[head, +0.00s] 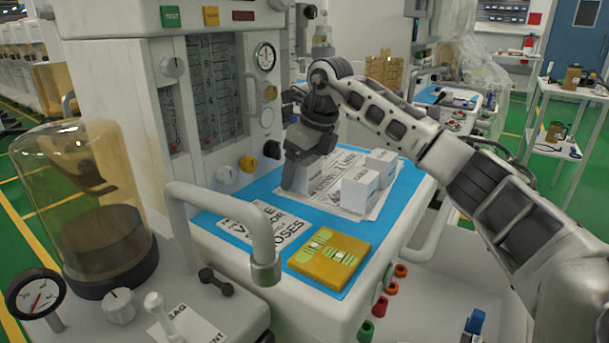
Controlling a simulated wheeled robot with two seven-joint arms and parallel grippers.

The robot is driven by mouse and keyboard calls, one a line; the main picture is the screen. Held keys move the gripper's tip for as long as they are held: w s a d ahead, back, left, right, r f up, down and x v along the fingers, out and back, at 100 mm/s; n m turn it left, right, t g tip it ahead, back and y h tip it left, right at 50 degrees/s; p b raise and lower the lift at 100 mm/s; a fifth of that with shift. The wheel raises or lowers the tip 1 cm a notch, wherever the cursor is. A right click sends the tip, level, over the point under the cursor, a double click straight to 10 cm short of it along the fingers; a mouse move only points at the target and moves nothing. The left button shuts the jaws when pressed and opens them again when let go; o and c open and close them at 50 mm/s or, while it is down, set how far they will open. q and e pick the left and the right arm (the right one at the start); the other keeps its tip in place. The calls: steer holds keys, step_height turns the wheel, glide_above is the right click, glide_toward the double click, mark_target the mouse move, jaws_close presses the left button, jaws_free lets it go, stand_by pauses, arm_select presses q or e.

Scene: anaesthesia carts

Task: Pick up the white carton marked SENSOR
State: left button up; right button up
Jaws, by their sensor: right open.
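Two small white cartons stand on a printed sheet on the cart top. The nearer white carton (359,190) has small dark print on its face, and the farther white carton (381,166) stands just behind it to the right. The print is too small to read, so I cannot tell which is marked SENSOR. My right gripper (297,181) is open and points down over the sheet, left of both cartons and apart from them. Its fingertips are partly hidden by its own body. My left gripper is out of view.
The printed sheet (330,186) lies on a blue mat (402,193). A yellow packet (329,257) and a label card (266,225) lie at the front. A grey rail (225,205) and a glass dome (85,195) stand at left. The machine panel rises behind the mat's left side.

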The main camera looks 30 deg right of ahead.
steer(key=c, duration=1.1)
steer(key=shift+r, duration=0.15)
